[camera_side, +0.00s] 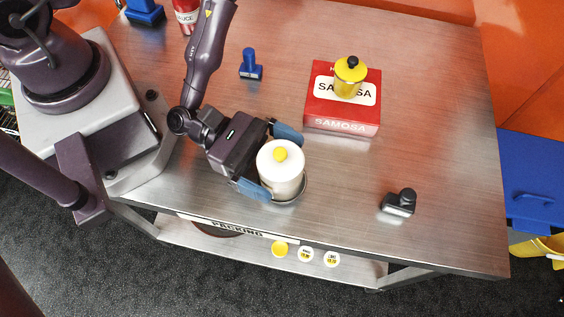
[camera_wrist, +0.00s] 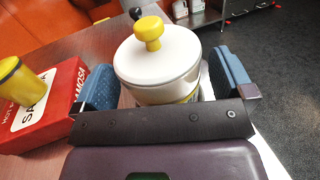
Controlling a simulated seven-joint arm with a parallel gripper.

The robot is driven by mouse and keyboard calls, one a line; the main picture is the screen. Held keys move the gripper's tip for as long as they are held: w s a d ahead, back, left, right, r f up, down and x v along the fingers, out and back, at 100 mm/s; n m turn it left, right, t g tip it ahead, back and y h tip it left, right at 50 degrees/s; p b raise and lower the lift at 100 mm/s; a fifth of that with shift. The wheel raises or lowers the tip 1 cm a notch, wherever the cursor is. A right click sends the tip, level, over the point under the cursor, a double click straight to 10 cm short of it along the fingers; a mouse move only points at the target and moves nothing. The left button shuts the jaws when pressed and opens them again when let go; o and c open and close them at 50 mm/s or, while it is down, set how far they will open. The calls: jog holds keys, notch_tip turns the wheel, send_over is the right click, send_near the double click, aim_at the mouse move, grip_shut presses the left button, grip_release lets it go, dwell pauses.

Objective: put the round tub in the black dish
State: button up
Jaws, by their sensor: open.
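The round tub (camera_side: 283,180) is white with a white lid and a yellow knob. It stands upright in the side view, and a dark round rim of the black dish (camera_side: 304,190) shows around its foot at the lower right. Most of the dish is hidden under the tub. My gripper (camera_side: 284,166) is open, with one blue finger on either side of the tub. In the wrist view the tub (camera_wrist: 160,68) stands between the spread fingers (camera_wrist: 165,74), with a gap visible at the right finger.
A red samosa box (camera_side: 342,122) with a yellow, black-knobbed container (camera_side: 349,82) on it stands behind and to the right. A blue stamp-like object (camera_side: 250,66) and a black one (camera_side: 401,203) stand on the metal table. The table's front edge is close to the tub.

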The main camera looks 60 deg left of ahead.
jog(key=v, duration=0.4)
jog(key=shift+s, duration=0.1)
